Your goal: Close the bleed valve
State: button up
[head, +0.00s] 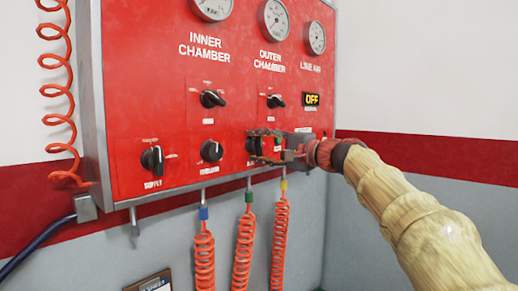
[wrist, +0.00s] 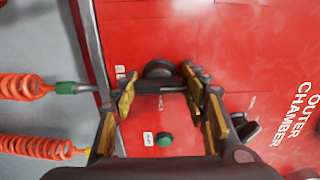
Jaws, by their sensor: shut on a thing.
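The bleed valve is a black knob (head: 250,146) in the lower row of the red panel, below the outer chamber knob. Its label is mostly hidden by my gripper. My gripper (head: 266,147) reaches it from the right and hides much of it. In the wrist view, the knob (wrist: 158,69) has a dark bar handle that lies across between the fingertips. My gripper (wrist: 160,88) is shut on this handle, with one yellow-padded finger at each end.
A green button (wrist: 164,139) sits close to the gripper. Other black knobs (head: 211,151) are on the red panel (head: 150,100), with gauges above. Orange coiled hoses (head: 243,245) hang below its bottom edge. A display (head: 311,99) reads OFF.

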jog(key=shift+f, duration=0.15)
jog(key=o, duration=1.2)
jog(key=shift+s, duration=0.1)
jog(key=v, duration=1.2)
